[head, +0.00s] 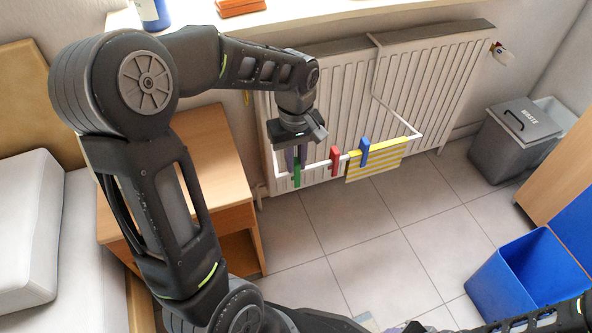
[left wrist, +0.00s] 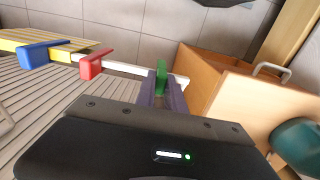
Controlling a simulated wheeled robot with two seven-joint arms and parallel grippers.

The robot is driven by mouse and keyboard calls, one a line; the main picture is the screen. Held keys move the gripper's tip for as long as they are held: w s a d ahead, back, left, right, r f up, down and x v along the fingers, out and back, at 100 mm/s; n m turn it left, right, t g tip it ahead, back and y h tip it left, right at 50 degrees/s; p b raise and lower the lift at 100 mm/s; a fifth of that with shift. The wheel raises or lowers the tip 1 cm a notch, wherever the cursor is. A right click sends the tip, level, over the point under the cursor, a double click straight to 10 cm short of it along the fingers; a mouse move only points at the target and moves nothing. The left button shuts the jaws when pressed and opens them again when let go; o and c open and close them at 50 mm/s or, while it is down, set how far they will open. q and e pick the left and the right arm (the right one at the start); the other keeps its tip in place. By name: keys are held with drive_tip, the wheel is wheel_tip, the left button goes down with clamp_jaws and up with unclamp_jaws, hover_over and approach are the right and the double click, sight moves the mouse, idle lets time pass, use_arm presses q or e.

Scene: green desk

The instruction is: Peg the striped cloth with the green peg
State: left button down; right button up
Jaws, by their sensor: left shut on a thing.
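A white rail (head: 318,165) stands out from the radiator. The yellow-and-white striped cloth (head: 388,160) hangs over its right part; it also shows at the upper left of the left wrist view (left wrist: 22,36). My left gripper (head: 297,158) is shut on the green peg (head: 297,176), at the rail's left end. In the left wrist view, the green peg (left wrist: 161,72) sits between the fingertips, over the rail. I cannot tell whether the peg grips the rail. My right gripper is not in view.
A red peg (head: 334,158) stands on the rail, and a blue peg (head: 364,151) is at the cloth's left part. The radiator (head: 440,90) is behind. A wooden nightstand (head: 222,170) is left of the rail. A blue bin (head: 500,275) stands on the floor at right.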

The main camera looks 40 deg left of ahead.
use_arm(q)
drive_tip(key=shift+r, duration=0.1)
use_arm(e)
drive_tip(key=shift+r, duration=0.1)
